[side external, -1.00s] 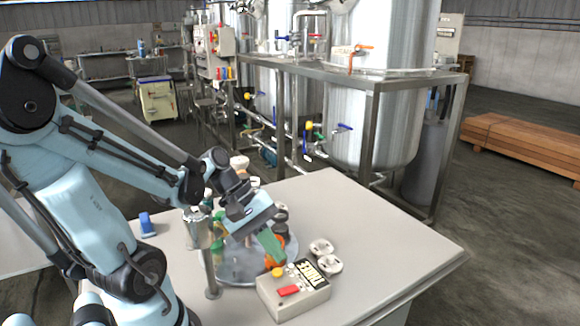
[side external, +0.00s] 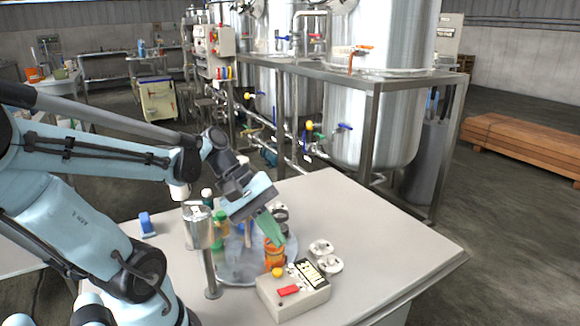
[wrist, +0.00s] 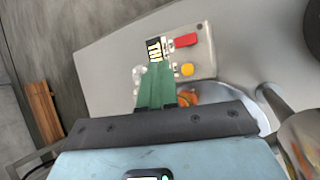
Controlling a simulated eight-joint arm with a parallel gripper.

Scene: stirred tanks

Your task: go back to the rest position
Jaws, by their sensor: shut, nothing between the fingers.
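My gripper (side external: 273,231) is shut and empty, its green fingers pointing down and to the right above the round metal tray (side external: 236,268). In the wrist view the green fingers (wrist: 156,84) are together, with the control box behind them. An orange bottle (side external: 274,252) stands on the tray just below the fingertips; I cannot tell the exact gap.
A metal cylinder on a post (side external: 203,240) stands close left of my gripper. Several bottles share the tray. White round pieces (side external: 325,256) lie right of it. A blue item (side external: 147,224) is at the left. The right of the table (side external: 400,250) is clear.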

